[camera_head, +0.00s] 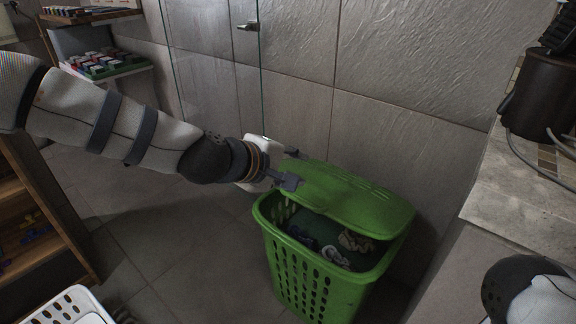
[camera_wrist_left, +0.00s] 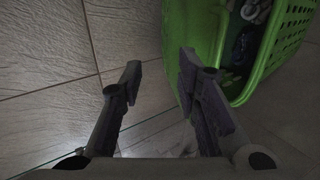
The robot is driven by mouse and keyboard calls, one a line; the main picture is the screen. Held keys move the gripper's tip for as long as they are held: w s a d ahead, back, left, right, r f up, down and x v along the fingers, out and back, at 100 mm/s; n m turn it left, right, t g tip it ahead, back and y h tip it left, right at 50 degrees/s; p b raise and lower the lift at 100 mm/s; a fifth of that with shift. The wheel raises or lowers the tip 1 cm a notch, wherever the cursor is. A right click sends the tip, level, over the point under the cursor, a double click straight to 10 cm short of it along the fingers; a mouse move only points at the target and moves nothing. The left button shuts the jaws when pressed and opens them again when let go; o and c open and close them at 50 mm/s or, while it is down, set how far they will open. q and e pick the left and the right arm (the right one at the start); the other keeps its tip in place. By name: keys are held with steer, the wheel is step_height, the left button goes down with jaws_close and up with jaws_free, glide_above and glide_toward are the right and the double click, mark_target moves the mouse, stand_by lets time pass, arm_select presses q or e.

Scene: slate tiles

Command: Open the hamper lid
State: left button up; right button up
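The green hamper (camera_head: 317,277) stands on the floor against the tiled wall. Its green lid (camera_head: 345,196) is partly raised, tilted up at the front and hinged toward the wall, with cloth items (camera_head: 335,257) visible through the gap. My left gripper (camera_head: 291,168) is at the lid's left end. In the left wrist view its fingers (camera_wrist_left: 160,72) are spread apart with only wall tile between them. One finger overlaps the green lid edge (camera_wrist_left: 188,28) in that view; I cannot tell whether it touches. My right gripper is out of view.
A stone-topped counter (camera_head: 520,200) with a dark appliance (camera_head: 545,90) stands close at the right. A white basket (camera_head: 70,308) is at the lower left, near a wooden shelf (camera_head: 30,215). A glass panel (camera_head: 210,75) stands behind my left arm. Floor left of the hamper is clear.

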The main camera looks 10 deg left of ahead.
arm_select(q)
steer(key=v, duration=0.3)
steer(key=shift+s+r, duration=0.1)
